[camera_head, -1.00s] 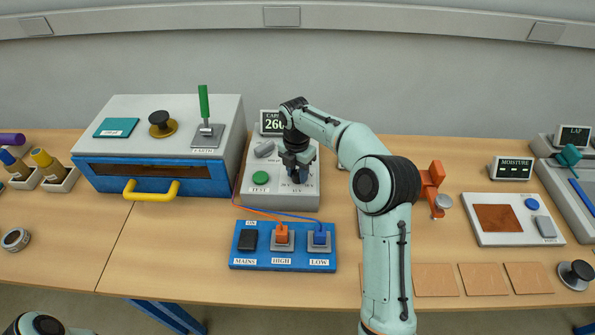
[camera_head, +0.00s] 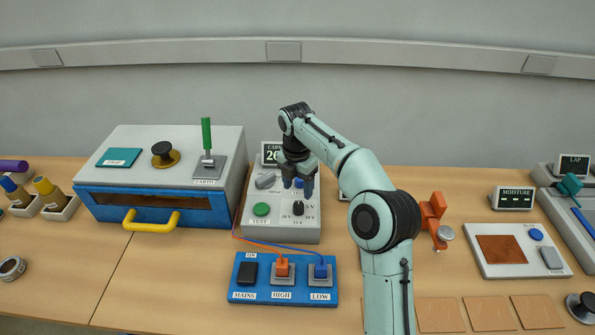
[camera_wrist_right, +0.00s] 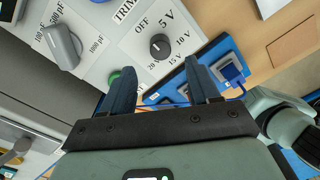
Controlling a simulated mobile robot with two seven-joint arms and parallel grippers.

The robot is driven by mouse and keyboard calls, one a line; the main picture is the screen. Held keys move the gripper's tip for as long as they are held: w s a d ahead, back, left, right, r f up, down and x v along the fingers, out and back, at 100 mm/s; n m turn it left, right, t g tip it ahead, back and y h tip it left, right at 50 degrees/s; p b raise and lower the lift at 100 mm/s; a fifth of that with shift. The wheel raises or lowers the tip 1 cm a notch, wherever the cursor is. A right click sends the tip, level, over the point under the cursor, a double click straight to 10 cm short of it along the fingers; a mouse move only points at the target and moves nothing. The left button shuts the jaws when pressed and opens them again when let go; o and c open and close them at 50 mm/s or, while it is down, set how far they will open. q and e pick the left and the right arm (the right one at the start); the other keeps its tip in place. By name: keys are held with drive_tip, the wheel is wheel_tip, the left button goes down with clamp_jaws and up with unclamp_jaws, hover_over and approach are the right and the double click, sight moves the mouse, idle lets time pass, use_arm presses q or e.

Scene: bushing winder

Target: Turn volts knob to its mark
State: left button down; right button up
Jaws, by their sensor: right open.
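The volts knob (camera_head: 298,208) is a small black dial on the front right of the grey capacitance tester (camera_head: 283,232). In the right wrist view the knob (camera_wrist_right: 160,46) stands among the labels OFF, 5 V, 10 V, 15 V and 20 V. I cannot clearly tell which label its pointer faces. My right gripper (camera_head: 298,187) is open and points down above the knob, apart from it. In the right wrist view its two dark blue fingers (camera_wrist_right: 158,68) are spread with nothing between them. My left gripper is not in view.
A green TEST button (camera_head: 261,209) and a grey selector knob (camera_head: 265,181) share the panel. A blue switch box (camera_head: 284,294) with wired orange and blue plugs stands in front. A blue-fronted cabinet (camera_head: 155,205) with a yellow handle and green-handled lever stands left.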

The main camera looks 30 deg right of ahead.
wheel_tip(320, 180, up, 6)
drive_tip(key=shift+f, duration=0.1)
idle(0.7)
